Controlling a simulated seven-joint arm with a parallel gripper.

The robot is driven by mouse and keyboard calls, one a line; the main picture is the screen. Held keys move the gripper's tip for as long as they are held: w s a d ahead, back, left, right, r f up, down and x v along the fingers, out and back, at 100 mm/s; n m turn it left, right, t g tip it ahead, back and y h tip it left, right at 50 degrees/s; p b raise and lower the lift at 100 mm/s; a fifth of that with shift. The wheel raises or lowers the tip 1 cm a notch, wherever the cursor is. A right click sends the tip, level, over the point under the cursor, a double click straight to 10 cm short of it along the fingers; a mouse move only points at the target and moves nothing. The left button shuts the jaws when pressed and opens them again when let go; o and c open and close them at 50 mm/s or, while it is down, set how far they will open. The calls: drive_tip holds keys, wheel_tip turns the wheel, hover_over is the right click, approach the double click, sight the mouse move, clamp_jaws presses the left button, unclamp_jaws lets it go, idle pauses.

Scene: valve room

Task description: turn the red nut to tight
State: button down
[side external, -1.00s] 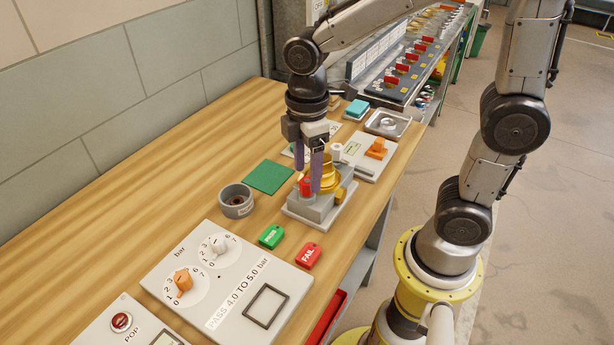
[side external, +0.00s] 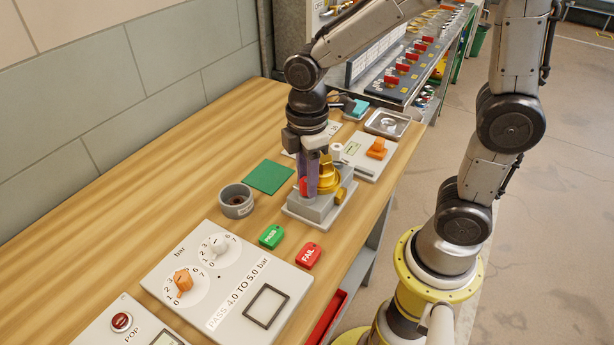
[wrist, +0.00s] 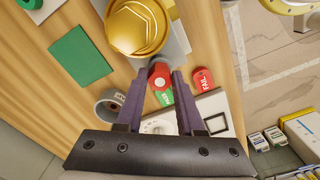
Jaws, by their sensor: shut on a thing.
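The red nut (side external: 303,186) sits at the front of the brass valve (side external: 327,180), which stands on a grey block and base plate (side external: 310,206) on the bench. In the wrist view the red nut (wrist: 159,82) shows between my fingertips, beside the domed brass top (wrist: 138,25). My gripper (side external: 308,183) points down with its purple fingers around the nut and is shut on it. The wrist view shows the gripper (wrist: 160,84) with one finger on each side of the nut. The fingers partly hide the nut and valve in the side view.
A grey cup (side external: 236,201) and a green mat (side external: 268,177) lie left of the valve. A green PASS tag (side external: 271,237) and a red FAIL tag (side external: 309,255) lie in front. A dial panel (side external: 225,280) is nearer. The bench's left part is clear.

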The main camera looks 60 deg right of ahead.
drive_tip(key=shift+m, duration=0.4)
drive_tip(key=m, duration=0.7)
drive_tip(key=shift+m, duration=0.3)
drive_tip(key=m, duration=0.4)
drive_tip(key=shift+r+m, duration=0.1)
drive_tip(key=shift+m, duration=2.1)
drive_tip(key=c, duration=0.5)
unclamp_jaws()
